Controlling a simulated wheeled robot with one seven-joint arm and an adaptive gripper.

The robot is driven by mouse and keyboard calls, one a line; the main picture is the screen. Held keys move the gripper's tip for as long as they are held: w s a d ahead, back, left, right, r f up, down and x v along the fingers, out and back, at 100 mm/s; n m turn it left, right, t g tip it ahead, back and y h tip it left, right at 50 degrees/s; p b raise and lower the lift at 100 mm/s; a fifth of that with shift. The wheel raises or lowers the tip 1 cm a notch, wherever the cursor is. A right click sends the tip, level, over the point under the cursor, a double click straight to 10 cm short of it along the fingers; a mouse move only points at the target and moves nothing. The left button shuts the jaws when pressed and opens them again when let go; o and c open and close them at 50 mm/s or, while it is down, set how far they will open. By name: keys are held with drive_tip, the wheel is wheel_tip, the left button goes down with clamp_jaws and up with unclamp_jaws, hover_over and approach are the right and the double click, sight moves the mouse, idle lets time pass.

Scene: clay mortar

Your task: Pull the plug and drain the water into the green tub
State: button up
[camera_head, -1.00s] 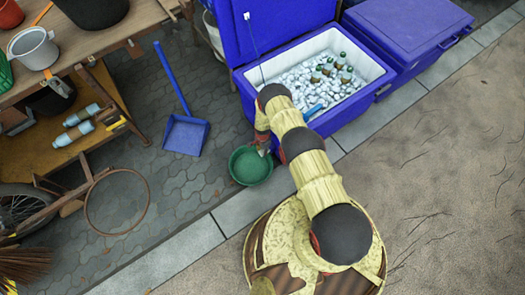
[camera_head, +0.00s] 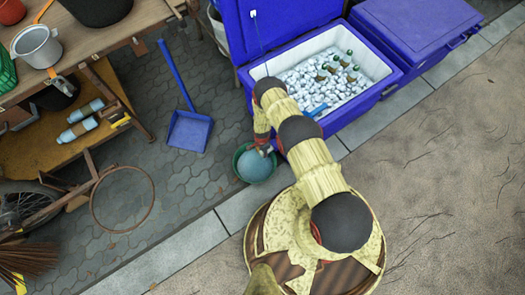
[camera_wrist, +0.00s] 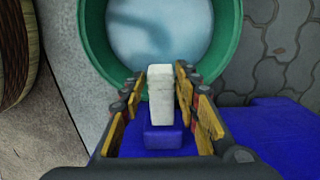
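The blue cooler (camera_head: 384,90) stands open, full of ice with several bottles. The green tub (camera_head: 240,176) is on the paving below its near side and holds pale blue water. In the wrist view, the tub's rim (camera_wrist: 92,45) shows at the top, with water (camera_wrist: 155,38) inside. A white block-like piece (camera_wrist: 159,82), perhaps the plug or spout, points toward the tub from a blue block (camera_wrist: 163,139). My gripper (camera_wrist: 160,88) is open around the white piece, with narrow gaps visible on both sides. My gripper (camera_head: 265,150) is above the tub's edge in the head view.
A second, closed blue cooler (camera_head: 415,35) stands at the right. A blue dustpan (camera_head: 188,130) lies left of the tub. A wooden workbench (camera_head: 90,50) with pots and a round hoop (camera_head: 123,199) are further left. Sandy ground (camera_head: 450,180) at the right is clear.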

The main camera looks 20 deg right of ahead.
drive_tip(key=shift+o, duration=1.2)
drive_tip(key=shift+w, duration=0.1)
drive_tip(key=shift+d+r, duration=0.1)
drive_tip(key=shift+r, duration=0.25)
wheel_tip(320, 180, up, 11)
drive_tip(key=shift+r, duration=0.15)
